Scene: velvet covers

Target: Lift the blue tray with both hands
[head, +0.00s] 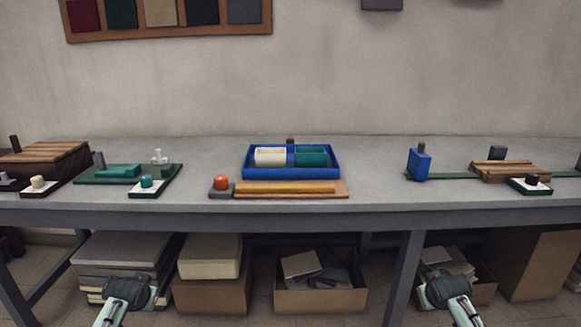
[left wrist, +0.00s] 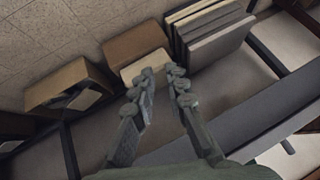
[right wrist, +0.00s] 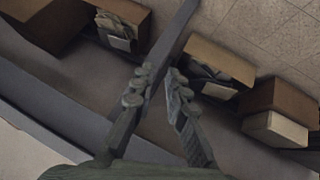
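The blue tray (head: 292,175) lies level on the grey workbench (head: 375,190) in the middle of the head view. It holds a cream block (head: 270,156) on the left and a green block (head: 310,156) on the right. My left gripper (head: 129,290) is in front of the bench at lower left, well away from the tray. Its fingers (left wrist: 160,75) are apart and empty in the left wrist view. My right gripper (head: 448,289) is at lower right, also away from the tray. Its fingers (right wrist: 160,72) are apart and empty. Neither wrist view shows the tray.
A wooden board (head: 340,190) and an orange-knobbed piece (head: 221,184) sit in front of the tray. A dark green mat (head: 90,180) is to the left, a blue bottle-like block (head: 418,164) to the right. Boxes (head: 320,303) fill the floor under the bench.

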